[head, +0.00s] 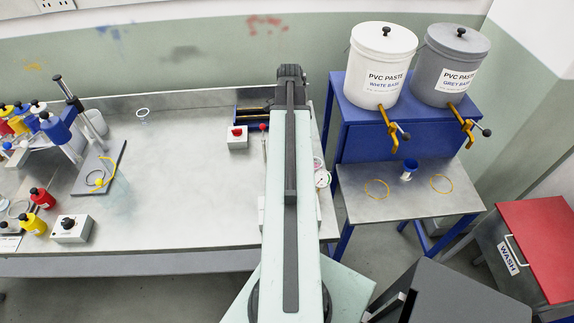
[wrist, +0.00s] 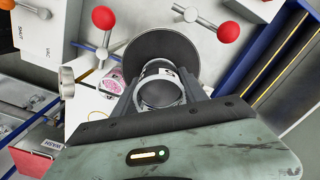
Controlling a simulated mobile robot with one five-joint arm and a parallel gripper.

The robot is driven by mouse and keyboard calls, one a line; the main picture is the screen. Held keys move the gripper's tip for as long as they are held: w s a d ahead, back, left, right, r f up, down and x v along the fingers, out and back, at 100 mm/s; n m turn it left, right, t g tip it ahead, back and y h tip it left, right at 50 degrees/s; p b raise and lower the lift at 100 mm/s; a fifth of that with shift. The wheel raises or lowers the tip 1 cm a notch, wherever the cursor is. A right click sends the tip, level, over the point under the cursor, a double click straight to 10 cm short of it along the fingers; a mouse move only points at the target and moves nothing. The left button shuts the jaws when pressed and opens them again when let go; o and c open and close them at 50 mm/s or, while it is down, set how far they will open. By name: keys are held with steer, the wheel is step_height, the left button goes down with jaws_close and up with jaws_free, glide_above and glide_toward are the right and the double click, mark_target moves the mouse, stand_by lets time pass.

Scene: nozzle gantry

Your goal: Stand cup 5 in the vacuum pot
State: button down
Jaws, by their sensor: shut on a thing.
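In the wrist view my gripper (wrist: 161,84) is shut on a cup (wrist: 162,95). The cup is grey-white with a dark-marked label, and I look into its round mouth between the fingers. I cannot read its number. Past the cup is a dark grey disc (wrist: 152,45) with a thin pale rim, which appears to be part of the vacuum pot. The cup overlaps it, and I cannot tell whether they touch. In the head view my arm hides my gripper, the held cup and most of the pot's area.
Red-knobbed levers (wrist: 103,17) and (wrist: 228,32) stand near the disc, with a panel marked VAC and SHUT (wrist: 40,40). A round gauge (head: 322,179) shows beside my arm. A small blue cup (head: 409,170) stands under the paste pots. The bench's middle (head: 190,165) is clear.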

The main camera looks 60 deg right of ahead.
steer(key=shift+w+f, duration=0.1)
step_height(320, 180, down, 10)
steer(key=b, duration=1)
steer(key=shift+a+f, duration=0.1)
steer(key=shift+r, duration=0.2)
steer(key=shift+f, duration=0.15)
steer(key=c, duration=0.6)
jaws_free()
step_height(320, 180, up, 12)
steer(key=p, duration=1.2)
steer(key=shift+r+p, duration=0.25)
steer(key=shift+p, duration=0.05)
